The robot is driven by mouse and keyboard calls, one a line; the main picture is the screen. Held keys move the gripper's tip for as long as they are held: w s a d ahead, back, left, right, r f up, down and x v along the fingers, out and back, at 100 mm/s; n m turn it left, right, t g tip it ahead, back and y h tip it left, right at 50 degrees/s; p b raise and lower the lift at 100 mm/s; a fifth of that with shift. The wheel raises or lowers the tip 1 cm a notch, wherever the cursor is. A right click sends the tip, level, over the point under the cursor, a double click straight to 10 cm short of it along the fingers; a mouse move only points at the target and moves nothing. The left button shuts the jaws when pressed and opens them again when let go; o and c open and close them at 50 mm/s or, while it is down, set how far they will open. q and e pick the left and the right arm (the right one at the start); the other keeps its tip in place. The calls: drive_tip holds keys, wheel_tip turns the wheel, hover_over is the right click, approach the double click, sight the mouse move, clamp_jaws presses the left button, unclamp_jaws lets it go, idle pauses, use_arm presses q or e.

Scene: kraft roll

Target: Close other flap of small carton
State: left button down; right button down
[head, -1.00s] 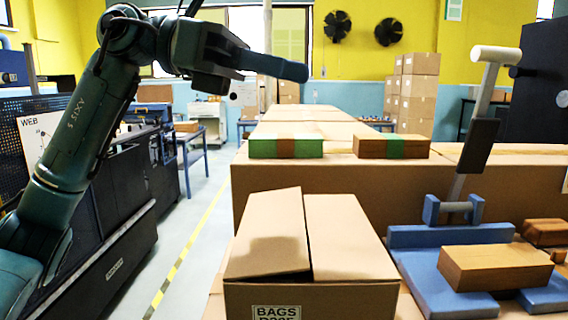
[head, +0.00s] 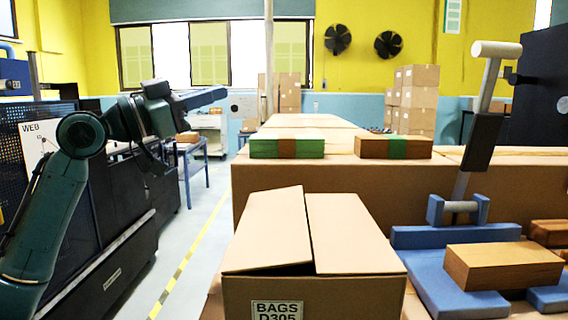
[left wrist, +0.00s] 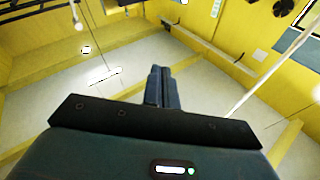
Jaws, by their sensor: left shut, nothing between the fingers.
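The small carton (head: 310,299), with a "BAGS" label, stands front and centre in the head view. Its right flap (head: 350,235) lies folded down nearly flat. Its left flap (head: 268,232) is folded over too but tilted, its inner far corner raised, with a dark gap at the near end. My left gripper (head: 222,92) is up at the left, well away from the carton, above the aisle. In the left wrist view its fingers (left wrist: 162,88) are together with nothing between them, against walls and ceiling. My right gripper is not in view.
Right is a blue fixture (head: 440,285) with a lever and a brown block (head: 500,266). The aisle at left is clear.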

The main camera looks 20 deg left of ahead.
use_arm(q)
drive_tip(key=s+d+f+m+g+h, duration=0.2)
drive_tip(key=s+d+f+g, duration=0.25)
drive_tip(key=f+g, duration=0.2)
drive_tip(key=m+g+h+p, duration=0.1)
drive_tip(key=m+g+p, duration=0.15)
drive_tip(key=g, duration=0.25)
hover_over(284, 214)
wheel_tip(284, 214, down, 3)
drive_tip(key=shift+s+a+r+n+p, duration=0.1)
drive_tip(key=shift+s+n+p, duration=0.05)
drive_tip(key=shift+n+p, duration=0.15)
wheel_tip(284, 214, down, 3)
drive_tip(key=shift+f, duration=0.65)
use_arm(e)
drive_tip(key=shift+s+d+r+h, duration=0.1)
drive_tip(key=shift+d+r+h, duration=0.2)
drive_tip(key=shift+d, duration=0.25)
